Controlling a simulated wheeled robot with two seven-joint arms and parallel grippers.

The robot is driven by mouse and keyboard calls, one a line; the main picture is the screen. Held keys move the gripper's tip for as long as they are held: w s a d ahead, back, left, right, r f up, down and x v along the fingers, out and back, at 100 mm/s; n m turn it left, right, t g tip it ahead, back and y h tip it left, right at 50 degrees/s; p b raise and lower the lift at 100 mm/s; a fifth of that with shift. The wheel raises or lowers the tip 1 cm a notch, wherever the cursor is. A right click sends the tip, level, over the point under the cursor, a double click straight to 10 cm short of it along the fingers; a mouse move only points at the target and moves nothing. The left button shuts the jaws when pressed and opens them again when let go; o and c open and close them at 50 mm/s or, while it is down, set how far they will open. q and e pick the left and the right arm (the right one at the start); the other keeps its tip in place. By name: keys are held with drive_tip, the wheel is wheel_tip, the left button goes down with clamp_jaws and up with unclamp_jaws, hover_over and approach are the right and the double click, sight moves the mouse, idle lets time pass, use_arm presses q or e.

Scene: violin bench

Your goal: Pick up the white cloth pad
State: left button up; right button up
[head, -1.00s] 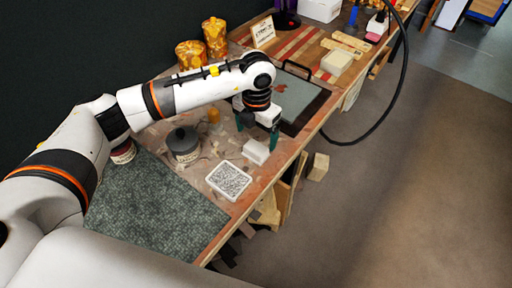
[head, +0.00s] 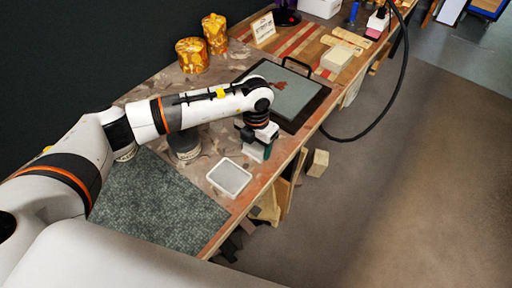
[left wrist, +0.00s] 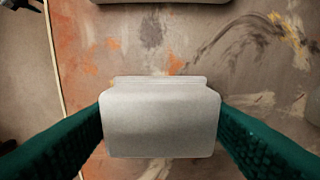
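The white cloth pad (left wrist: 160,120) is a pale block with rounded corners. It fills the space between the green fingers of my left gripper (left wrist: 160,135) in the left wrist view, with a finger against each side. In the head view, my left gripper (head: 259,154) points down near the bench's front edge, and the pad (head: 252,154) shows partly between its fingers. The gripper looks shut on the pad. I cannot tell whether the pad is clear of the bench. My right gripper is not in view.
A white-rimmed tray (head: 216,186) lies just left of the pad. A dark pot (head: 186,151) and a green mat (head: 155,210) are farther left. A black-framed grey panel (head: 318,102) lies to the right. The bench's front edge (head: 262,187) is close.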

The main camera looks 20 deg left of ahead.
sight(256, 145)
use_arm(q)
drive_tip(key=c, duration=0.3)
drive_tip(key=shift+c, duration=0.2)
wheel_tip(256, 145, up, 10)
drive_tip(key=shift+b, duration=0.45)
